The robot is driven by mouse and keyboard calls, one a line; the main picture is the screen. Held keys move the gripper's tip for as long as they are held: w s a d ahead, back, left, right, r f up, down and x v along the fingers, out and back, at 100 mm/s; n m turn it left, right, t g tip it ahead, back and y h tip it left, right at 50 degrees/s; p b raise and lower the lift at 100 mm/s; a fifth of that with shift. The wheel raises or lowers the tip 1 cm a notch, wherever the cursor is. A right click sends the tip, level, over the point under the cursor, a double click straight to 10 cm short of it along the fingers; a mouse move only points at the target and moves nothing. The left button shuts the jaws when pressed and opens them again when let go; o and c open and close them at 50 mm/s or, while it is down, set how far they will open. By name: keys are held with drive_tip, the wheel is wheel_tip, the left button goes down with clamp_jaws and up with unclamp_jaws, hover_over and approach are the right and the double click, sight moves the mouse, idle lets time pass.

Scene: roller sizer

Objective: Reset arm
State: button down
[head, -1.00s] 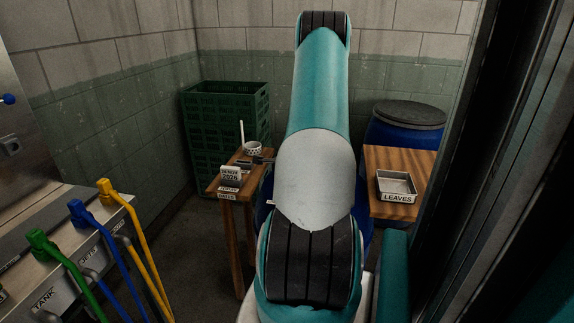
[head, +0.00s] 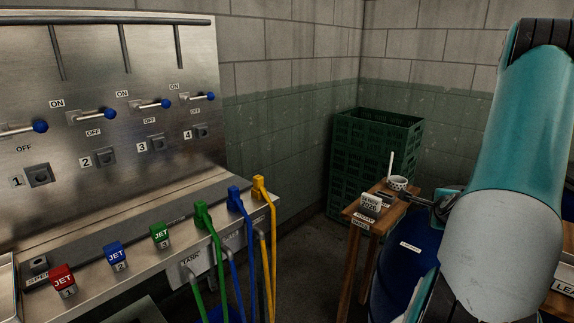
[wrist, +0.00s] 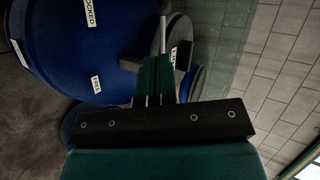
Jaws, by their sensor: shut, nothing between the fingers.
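My teal and grey arm stands at the right of the head view. My gripper (head: 408,197) shows beside it, close to a small wooden table (head: 351,211), partly hidden behind my arm. In the wrist view my gripper (wrist: 157,64) points away from the camera with its dark fingers together and nothing between them. A dated block (head: 371,205) and a patterned bowl (head: 397,183) with a white stick stand on the small table. I cannot tell how far the fingers are from them.
A steel panel (head: 95,95) with blue-knobbed levers and numbered sockets stands at left. Its ledge holds red (head: 62,281), blue (head: 116,255) and green (head: 159,236) JET blocks and several coloured hose handles. Green crates (head: 375,150) stand behind the table. Blue drums (wrist: 70,50) lie near my gripper.

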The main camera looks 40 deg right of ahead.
drive_tip(key=w+a+r+n+t+y, duration=0.35)
drive_tip(key=w+a+n, duration=0.35)
drive_tip(key=w+a, duration=0.4)
drive_tip(key=w+a+r+n+g+y, duration=0.15)
drive_tip(key=w+a+n+y, duration=0.3)
drive_tip(key=a, duration=0.45)
drive_tip(key=w+a+r+n+y, duration=0.3)
drive_tip(key=a+n, duration=0.2)
drive_tip(key=a, duration=0.4)
drive_tip(key=s+a+r+n+g+y, duration=0.25)
drive_tip(key=a+n, duration=0.25)
drive_tip(key=a, duration=0.4)
drive_tip(key=s+a+r+n+g+y, duration=0.1)
drive_tip(key=s+a+n, duration=0.3)
drive_tip(key=a, duration=0.5)
drive_tip(key=s+a+r+n+g, duration=0.1)
drive_tip(key=s+a+n+g, duration=0.1)
drive_tip(key=s+a+n, duration=0.2)
drive_tip(key=s+a+r+n+g, duration=0.1)
drive_tip(key=s+a+n+g, duration=0.2)
drive_tip(key=s, duration=0.6)
drive_tip(key=a+n, duration=0.2)
drive_tip(key=n, duration=0.1)
drive_tip(key=shift+s+a+r+n, duration=0.2)
drive_tip(key=shift+s+r+n, duration=0.1)
drive_tip(key=shift+n, duration=0.05)
